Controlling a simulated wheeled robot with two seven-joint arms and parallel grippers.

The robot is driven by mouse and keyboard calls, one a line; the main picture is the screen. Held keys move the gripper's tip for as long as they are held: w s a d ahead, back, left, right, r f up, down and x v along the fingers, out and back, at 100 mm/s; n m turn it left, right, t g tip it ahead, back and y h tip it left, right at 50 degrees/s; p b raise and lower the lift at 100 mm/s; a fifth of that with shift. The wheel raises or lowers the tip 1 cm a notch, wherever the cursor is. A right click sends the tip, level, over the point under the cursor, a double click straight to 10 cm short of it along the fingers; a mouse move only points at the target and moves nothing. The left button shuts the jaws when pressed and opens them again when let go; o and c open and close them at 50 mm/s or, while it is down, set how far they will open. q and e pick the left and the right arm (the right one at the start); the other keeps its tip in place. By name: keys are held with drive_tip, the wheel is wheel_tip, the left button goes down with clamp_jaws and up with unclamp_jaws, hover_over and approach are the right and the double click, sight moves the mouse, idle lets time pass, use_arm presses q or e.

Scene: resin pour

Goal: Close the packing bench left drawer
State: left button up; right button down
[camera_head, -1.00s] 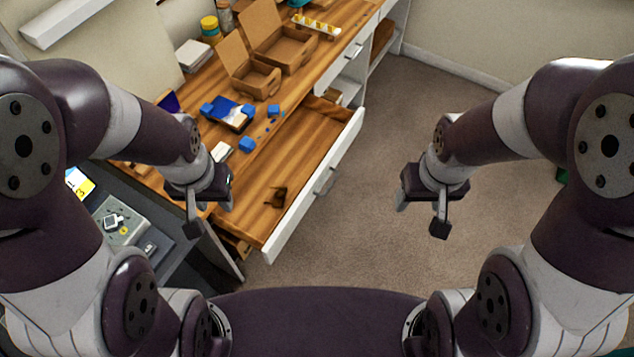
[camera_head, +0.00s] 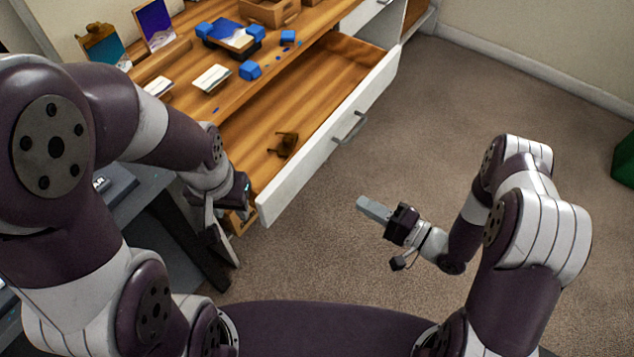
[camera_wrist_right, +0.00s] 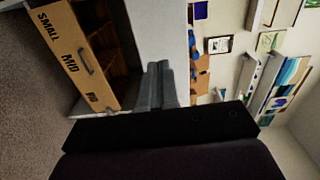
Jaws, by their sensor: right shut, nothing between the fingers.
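The packing bench left drawer (camera_head: 330,140) is pulled well out, with a white front, a grey bar handle (camera_head: 350,128) and a wooden inside. A small brown object (camera_head: 287,145) lies in it. My right gripper (camera_head: 364,207) is shut and empty. It points left over the floor, in front of the drawer and apart from it. Its closed fingers (camera_wrist_right: 158,80) show in the right wrist view, before a plain white surface. My left gripper (camera_head: 222,240) hangs beside the drawer's near end; its finger gap is not clear.
The wooden bench top (camera_head: 185,115) carries blue blocks (camera_head: 250,70), a dark tray (camera_head: 230,38) and cards. A labelled wooden organiser (camera_wrist_right: 80,60) shows in the right wrist view. A grey table (camera_head: 165,195) stands at left.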

sight(306, 171)
drive_tip(key=x, duration=1.4)
drive_tip(key=shift+w+b, duration=0.15)
drive_tip(key=shift+b, duration=0.15)
drive_tip(key=b+x, duration=1)
drive_tip(key=x, duration=1.2)
drive_tip(key=shift+f, duration=0.15)
drive_tip(key=shift+w+a, duration=0.15)
drive_tip(key=shift+a, duration=0.15)
drive_tip(key=shift+r, duration=0.35)
drive_tip(key=shift+r, duration=0.15)
